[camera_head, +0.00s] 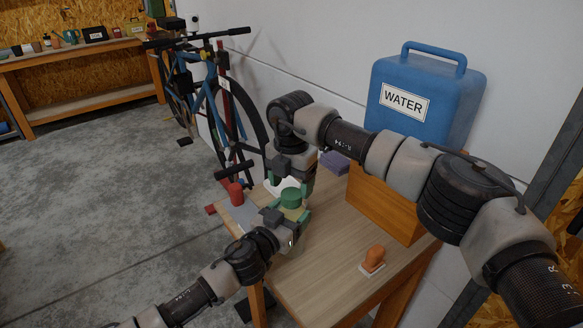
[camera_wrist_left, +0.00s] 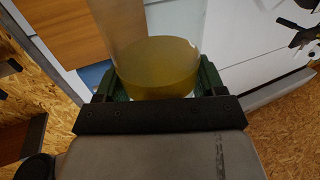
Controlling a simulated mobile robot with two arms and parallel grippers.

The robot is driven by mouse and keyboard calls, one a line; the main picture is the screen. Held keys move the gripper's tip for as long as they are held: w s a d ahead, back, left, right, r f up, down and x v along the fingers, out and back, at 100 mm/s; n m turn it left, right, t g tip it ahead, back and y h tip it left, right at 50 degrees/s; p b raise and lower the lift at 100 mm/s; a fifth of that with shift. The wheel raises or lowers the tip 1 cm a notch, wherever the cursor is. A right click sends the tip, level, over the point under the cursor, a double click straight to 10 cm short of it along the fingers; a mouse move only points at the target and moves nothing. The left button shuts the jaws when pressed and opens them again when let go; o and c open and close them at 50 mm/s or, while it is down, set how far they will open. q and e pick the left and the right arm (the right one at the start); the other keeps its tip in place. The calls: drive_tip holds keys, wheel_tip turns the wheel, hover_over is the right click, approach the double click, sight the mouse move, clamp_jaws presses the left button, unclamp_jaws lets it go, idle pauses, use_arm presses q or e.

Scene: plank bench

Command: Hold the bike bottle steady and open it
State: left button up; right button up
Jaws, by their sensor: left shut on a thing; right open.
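The bike bottle (camera_head: 292,212) stands on the plank bench with a green cap (camera_head: 291,197) on top. In the left wrist view its clear body (camera_wrist_left: 158,65) holds yellowish liquid in the lower part. My left gripper (camera_head: 288,219) is shut on the bottle body, with a green finger on each side (camera_wrist_left: 155,85). My right gripper (camera_head: 289,184) is open just above and behind the cap, its green fingers apart. Whether its fingers touch the cap cannot be told. The bottle's base is hidden by the left gripper in the head view.
A red cylinder (camera_head: 235,193) stands to the left. An orange-handled stamp-like object (camera_head: 373,259) lies front right, with clear bench (camera_head: 330,240) between. Purple blocks (camera_head: 335,162) lie at the back. A bike (camera_head: 222,110) stands behind.

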drive_tip(key=shift+f, duration=1.45)
drive_tip(key=shift+c, duration=0.3)
